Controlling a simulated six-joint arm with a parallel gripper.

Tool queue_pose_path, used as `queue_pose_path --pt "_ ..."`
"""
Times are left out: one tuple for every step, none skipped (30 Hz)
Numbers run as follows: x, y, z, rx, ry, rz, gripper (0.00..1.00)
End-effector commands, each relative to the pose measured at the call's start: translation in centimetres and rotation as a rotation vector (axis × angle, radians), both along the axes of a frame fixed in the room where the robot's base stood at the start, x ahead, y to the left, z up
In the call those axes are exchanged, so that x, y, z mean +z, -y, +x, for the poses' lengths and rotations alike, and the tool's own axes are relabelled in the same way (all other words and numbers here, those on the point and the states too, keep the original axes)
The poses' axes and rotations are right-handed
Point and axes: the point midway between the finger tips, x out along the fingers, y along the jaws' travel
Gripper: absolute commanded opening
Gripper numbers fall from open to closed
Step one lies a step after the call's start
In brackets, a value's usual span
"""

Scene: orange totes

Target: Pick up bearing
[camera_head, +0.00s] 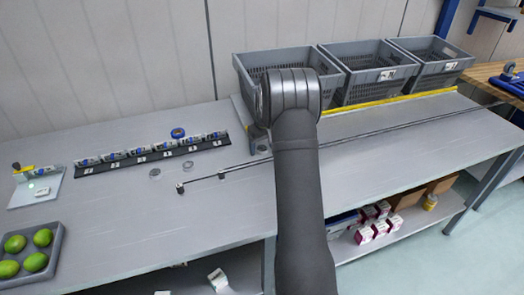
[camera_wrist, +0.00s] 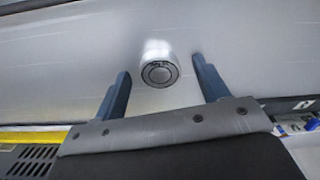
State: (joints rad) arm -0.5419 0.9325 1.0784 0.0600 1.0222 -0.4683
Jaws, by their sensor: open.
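My gripper (camera_wrist: 160,66) is open in the wrist view, with its two blue-grey fingers apart. A round silver bearing (camera_wrist: 158,73) with a dark ring on its face shows between the fingertips, with clear space on both sides; neither finger appears to touch it. My gripper is mostly hidden behind my arm there.
Three grey crates (camera_head: 285,62) stand at the back, behind a yellow strip (camera_head: 390,101). A thin rod (camera_head: 235,167) crosses the table. A tray (camera_head: 52,262) holds green fruit.

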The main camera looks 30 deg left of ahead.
Motion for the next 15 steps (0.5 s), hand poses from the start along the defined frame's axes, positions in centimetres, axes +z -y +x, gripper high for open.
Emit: queue_pose_path --pt "0.03 -0.01 0.00 0.000 0.001 0.001 0.67" --pt "0.04 0.00 0.00 0.000 0.000 0.000 0.67" --pt "0.05 -0.01 -0.01 0.000 0.000 0.000 0.67" --pt "0.05 -0.01 -0.01 0.000 0.000 0.000 0.67" --pt "0.05 -0.01 -0.01 0.000 0.000 0.000 0.62" --pt "0.05 -0.01 -0.01 0.000 0.000 0.000 0.54" --pt "0.06 0.01 0.00 0.000 0.000 0.000 0.48" --pt "0.06 0.00 -0.01 0.000 0.000 0.000 0.42" --pt "0.06 0.00 -0.01 0.000 0.000 0.000 0.34" --pt "0.06 0.00 -0.01 0.000 0.000 0.000 0.28" --pt "0.06 0.00 -0.01 0.000 0.000 0.000 0.22" --pt "0.06 0.00 -0.01 0.000 0.000 0.000 0.17" --pt "0.09 0.00 0.00 0.000 0.001 0.001 0.17" --pt "0.09 0.00 0.00 0.000 0.001 0.001 0.17" --pt "0.09 -0.01 0.01 0.000 0.001 0.001 0.17"
